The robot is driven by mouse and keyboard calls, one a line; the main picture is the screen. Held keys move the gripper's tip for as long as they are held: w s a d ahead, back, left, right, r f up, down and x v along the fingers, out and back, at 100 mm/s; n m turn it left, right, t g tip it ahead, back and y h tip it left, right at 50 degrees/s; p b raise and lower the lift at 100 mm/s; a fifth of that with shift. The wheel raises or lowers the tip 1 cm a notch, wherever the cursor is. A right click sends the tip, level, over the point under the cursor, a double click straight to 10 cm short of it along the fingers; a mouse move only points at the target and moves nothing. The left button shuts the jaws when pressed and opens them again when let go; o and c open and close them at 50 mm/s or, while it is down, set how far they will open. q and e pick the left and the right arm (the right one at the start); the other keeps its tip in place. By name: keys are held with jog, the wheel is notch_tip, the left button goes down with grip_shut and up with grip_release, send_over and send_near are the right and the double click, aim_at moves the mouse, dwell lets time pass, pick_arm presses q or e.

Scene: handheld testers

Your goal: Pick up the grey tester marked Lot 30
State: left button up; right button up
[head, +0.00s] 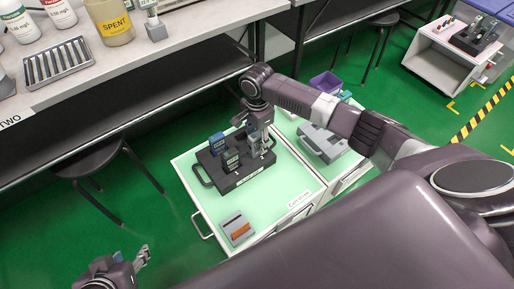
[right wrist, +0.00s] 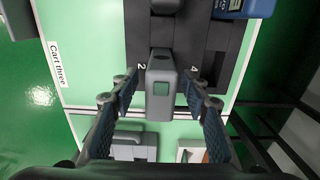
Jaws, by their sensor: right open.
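In the right wrist view a grey tester (right wrist: 161,88) with a small greenish screen stands in a dark rack (right wrist: 136,30), between the numbers 2 and 4. My right gripper (right wrist: 160,102) is open, with one finger on each side of this tester and gaps visible. In the head view my right gripper (head: 258,150) is over the right part of the rack (head: 228,184) and partly hides the tester. I cannot read a Lot 30 mark. My left gripper (head: 131,259) is open and empty, low at the left, away from the cart.
A grey case (head: 322,143) lies to the right. A workbench (head: 160,55) runs behind.

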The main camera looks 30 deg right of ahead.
jog(key=shift+f, duration=0.15)
grip_shut()
dwell(0.4)
